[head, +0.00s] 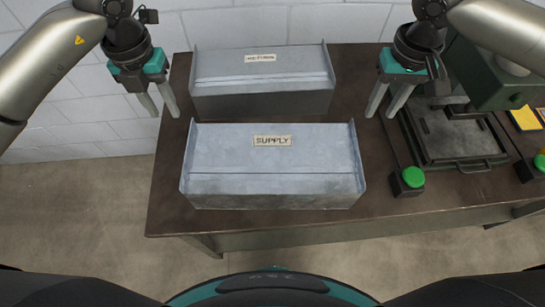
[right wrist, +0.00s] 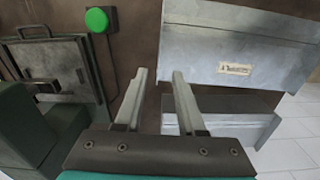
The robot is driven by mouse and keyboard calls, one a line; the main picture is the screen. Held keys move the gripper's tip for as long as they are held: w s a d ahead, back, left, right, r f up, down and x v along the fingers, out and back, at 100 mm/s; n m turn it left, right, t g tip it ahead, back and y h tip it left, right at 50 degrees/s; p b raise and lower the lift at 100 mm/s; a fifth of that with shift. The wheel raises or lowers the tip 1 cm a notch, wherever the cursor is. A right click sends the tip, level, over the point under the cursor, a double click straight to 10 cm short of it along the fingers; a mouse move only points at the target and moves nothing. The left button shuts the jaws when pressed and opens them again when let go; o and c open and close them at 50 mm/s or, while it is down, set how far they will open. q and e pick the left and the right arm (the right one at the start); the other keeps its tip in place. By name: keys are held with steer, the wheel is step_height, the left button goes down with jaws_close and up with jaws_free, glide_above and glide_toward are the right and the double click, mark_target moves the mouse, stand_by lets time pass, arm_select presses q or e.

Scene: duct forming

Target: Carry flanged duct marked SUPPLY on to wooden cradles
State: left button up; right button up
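The flanged duct marked SUPPLY (head: 275,180) is a grey sheet-metal box with raised end flanges, lying on the dark table nearer to me. It also shows at the upper right of the right wrist view (right wrist: 240,40). My left gripper (head: 166,114) is open and empty, above and beyond the duct's left end. My right gripper (head: 381,115) is open and empty, above and beyond its right end; its fingers also show in the right wrist view (right wrist: 158,75). Neither gripper touches the duct. No wooden cradles are in view.
A second flanged duct (head: 263,100), its label hard to read, lies just behind on the dark table (head: 172,200). A green machine with a tray (head: 455,150) and green buttons (head: 413,177) stand at the right. Floor is clear at the left (head: 80,220).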

arm_select(q)
steer(key=shift+s, duration=0.1)
arm_select(e)
steer(key=shift+s, duration=0.1)
